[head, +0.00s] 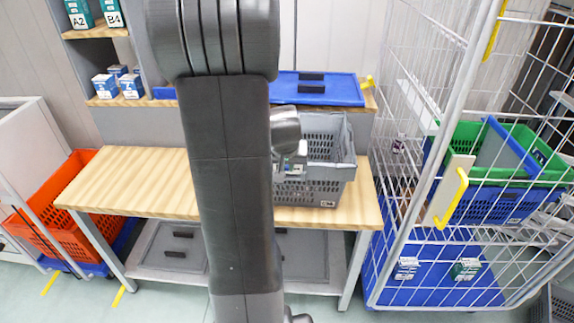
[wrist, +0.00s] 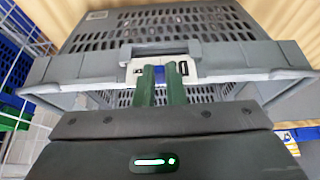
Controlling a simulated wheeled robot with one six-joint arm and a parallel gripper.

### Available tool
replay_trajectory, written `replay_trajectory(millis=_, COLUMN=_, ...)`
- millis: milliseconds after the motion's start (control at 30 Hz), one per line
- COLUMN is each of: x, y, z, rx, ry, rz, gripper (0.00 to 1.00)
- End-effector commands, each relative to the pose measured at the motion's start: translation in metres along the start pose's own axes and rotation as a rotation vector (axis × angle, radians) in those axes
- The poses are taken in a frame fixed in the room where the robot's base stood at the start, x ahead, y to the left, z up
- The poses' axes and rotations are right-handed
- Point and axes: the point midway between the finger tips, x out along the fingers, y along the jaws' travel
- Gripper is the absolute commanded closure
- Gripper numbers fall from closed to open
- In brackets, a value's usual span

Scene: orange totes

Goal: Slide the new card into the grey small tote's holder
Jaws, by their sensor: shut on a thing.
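The grey small tote (head: 345,165) stands on the wooden bench, partly behind my arm in the head view. In the wrist view its rim (wrist: 240,62) crosses the picture, with perforated walls behind and below. My gripper (wrist: 161,72) has two green fingers close together, shut on the new card at the tote's rim. The card (wrist: 190,69) is white with dark print and a blue patch showing between the fingers. It lies at the holder area of the rim; the fingers hide part of it, and I cannot tell how far it sits in the holder.
A wire cage trolley (head: 440,190) stands right of the bench, holding a green tote (head: 480,137) and a blue one. An orange tote (head: 65,215) is at the left. A shelf behind holds small boxes (head: 132,86) and a blue lid (head: 320,95). The bench's left part is clear.

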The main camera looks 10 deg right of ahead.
Motion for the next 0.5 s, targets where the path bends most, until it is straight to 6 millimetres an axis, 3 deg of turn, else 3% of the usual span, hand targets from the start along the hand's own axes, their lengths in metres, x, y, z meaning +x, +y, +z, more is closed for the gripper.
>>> replay_trajectory(millis=500, x=0.0122, y=-0.0002, z=0.0061, rx=0.000, ry=0.000, rz=0.000, gripper=0.99)
